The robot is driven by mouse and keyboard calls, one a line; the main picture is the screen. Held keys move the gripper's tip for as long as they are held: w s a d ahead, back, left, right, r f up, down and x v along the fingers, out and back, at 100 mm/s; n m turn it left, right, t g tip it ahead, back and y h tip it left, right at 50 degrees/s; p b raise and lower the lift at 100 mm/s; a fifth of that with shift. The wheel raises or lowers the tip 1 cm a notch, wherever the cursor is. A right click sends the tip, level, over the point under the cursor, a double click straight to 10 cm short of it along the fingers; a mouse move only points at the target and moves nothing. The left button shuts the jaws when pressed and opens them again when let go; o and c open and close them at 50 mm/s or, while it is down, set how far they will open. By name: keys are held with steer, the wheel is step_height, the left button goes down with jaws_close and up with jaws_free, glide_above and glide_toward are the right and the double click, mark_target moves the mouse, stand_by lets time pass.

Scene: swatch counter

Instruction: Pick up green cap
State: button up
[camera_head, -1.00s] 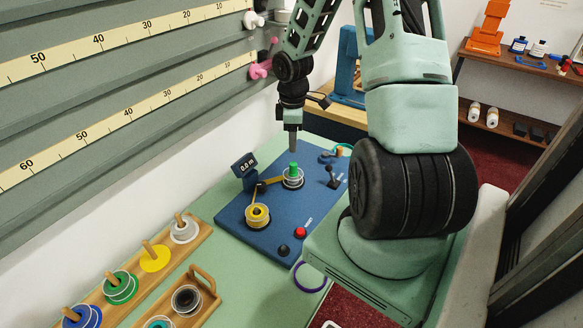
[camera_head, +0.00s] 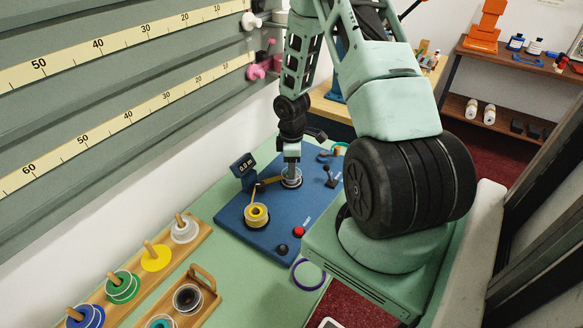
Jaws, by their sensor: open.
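My gripper (camera_head: 291,166) points straight down over the far spool (camera_head: 292,183) on the blue device board (camera_head: 268,222). It is open. The green cap, seen earlier standing upright on top of this spool, is now hidden behind the gripper's end. I cannot tell whether the fingers touch the cap. The clear rim of the spool shows just below the fingertips.
A yellow ribbon spool (camera_head: 256,215) and a small display (camera_head: 243,166) stand left of my gripper. A black lever (camera_head: 330,177) is to the right, and a red button (camera_head: 299,231) is nearer. A wooden rack (camera_head: 205,226) of spools stands at lower left.

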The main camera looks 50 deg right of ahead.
steer(key=shift+c, duration=0.2)
steer(key=c, duration=1)
